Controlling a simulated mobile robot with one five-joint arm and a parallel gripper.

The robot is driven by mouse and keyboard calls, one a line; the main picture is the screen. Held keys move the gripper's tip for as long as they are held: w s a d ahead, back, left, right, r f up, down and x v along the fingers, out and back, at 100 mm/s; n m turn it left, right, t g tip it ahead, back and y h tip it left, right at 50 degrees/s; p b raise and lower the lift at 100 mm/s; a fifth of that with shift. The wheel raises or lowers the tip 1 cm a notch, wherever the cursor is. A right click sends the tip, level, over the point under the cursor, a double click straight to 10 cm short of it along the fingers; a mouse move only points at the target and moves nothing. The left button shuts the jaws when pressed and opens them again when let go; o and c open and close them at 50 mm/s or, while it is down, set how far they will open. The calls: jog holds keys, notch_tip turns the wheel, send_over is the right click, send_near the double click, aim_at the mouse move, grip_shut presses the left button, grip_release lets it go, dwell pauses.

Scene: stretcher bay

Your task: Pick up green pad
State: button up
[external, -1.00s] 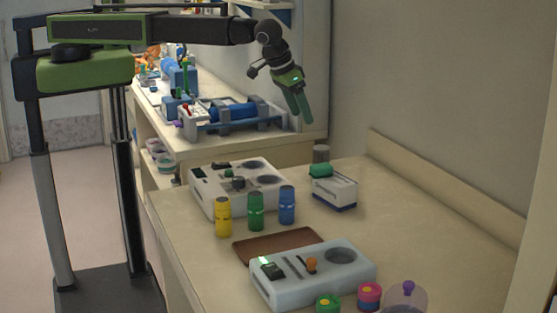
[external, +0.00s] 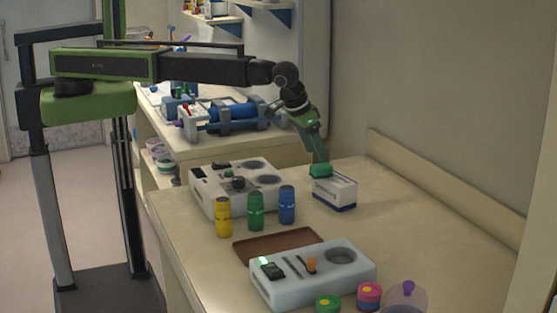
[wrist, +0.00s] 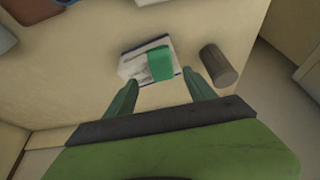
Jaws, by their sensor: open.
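The green pad (external: 320,170) lies on top of a white box with a blue lower edge (external: 336,194) near the back of the counter. In the wrist view the pad (wrist: 160,63) covers part of the box (wrist: 134,69). My gripper (external: 320,160) points down just over the pad in the external view. In the wrist view its two green fingers (wrist: 162,84) are apart with nothing between them, and the pad shows just ahead of the fingertips. I cannot tell whether a finger touches it.
A grey cylinder (wrist: 218,65) stands beside the box, near the right finger. Yellow (external: 223,217), green (external: 255,211) and blue bottles (external: 287,205) stand by a white device (external: 205,198). A brown mat (external: 262,246) lies in front. The counter right of the box is clear.

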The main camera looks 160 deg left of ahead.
aim_at(321, 166)
jog(key=b+x, duration=0.5)
jog(key=shift+s+a+f, duration=0.1)
jog(key=shift+s+f, duration=0.05)
jog(key=shift+r, duration=0.2)
grip_shut()
